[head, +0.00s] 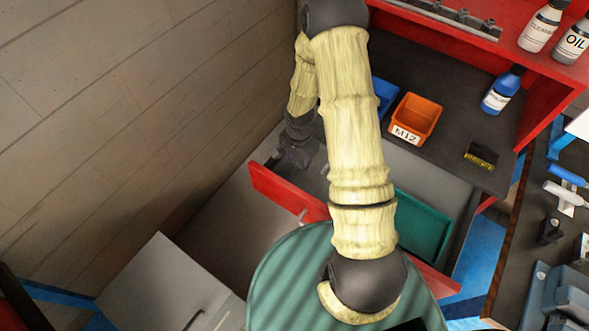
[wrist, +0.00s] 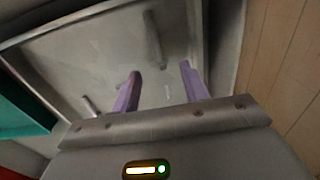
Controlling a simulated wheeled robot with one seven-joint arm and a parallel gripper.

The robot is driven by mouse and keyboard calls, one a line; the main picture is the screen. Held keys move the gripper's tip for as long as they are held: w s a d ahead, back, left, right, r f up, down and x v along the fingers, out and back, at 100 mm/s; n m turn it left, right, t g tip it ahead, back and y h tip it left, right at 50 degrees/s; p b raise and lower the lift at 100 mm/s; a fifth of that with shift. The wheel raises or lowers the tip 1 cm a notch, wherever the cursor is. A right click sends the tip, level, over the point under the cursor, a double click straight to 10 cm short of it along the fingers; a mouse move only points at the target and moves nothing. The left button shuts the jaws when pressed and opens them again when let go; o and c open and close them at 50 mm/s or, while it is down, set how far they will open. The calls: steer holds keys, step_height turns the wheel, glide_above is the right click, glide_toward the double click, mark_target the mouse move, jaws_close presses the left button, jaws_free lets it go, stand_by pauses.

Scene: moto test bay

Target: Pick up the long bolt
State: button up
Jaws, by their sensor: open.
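An open grey drawer with a red front (head: 285,195) holds two grey rod-like pieces in the wrist view. The longer rod (wrist: 153,40), seemingly the long bolt, lies on the drawer floor beyond my fingertips. A shorter-looking piece (wrist: 90,105) lies left of my fingers. My gripper (wrist: 160,76) has two purple fingers, open with nothing between them. In the head view my gripper (head: 299,153) is over the left end of the drawer, and my arm hides much of the drawer's middle.
A teal tray (head: 422,228) sits in the drawer's right part. On the bench above stand an orange bin marked M12 (head: 418,112), a blue bin (head: 384,92), a blue bottle (head: 502,90) and a yellow-black box (head: 481,156). A wooden wall (head: 130,110) rises at left.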

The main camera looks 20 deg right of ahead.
steer(key=shift+f, duration=1.2)
jaws_close()
